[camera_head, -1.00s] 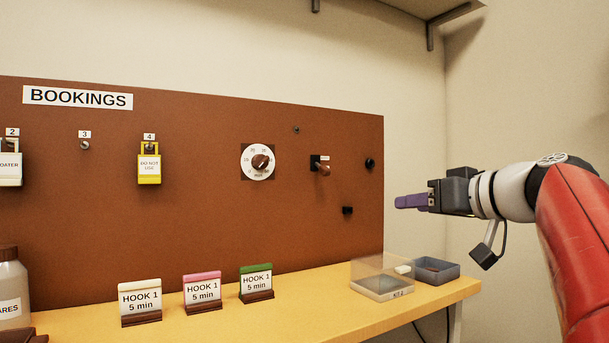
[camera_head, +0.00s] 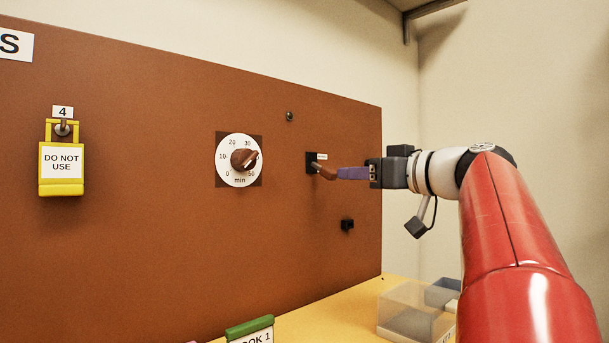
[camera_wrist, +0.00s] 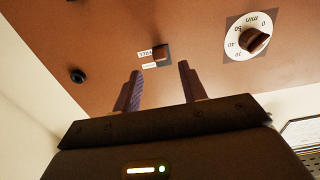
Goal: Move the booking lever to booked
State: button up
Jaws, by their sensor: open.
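The booking lever (camera_head: 323,171) is a brown knobbed handle on a small black plate on the brown board. In the wrist view the lever (camera_wrist: 160,53) shows just beyond the fingertips, between their lines. My gripper (camera_head: 342,173) has purple fingers and points left at the lever in the head view, its tips at or very near the knob. In the wrist view my gripper (camera_wrist: 162,78) is open, with nothing seen between the fingers. A small white label lies beside the lever; its words are too small to read. I cannot tell whether the fingers touch the knob.
A minute dial (camera_head: 239,160) is left of the lever. A yellow padlock (camera_head: 61,168) hangs at hook 4. A clear bin (camera_head: 405,312) stands on the yellow bench below.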

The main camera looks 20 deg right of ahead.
aim_at(335, 173)
jog(key=p+x, duration=0.1)
jog(key=x, duration=0.7)
grip_shut()
jog(key=shift+a, duration=0.1)
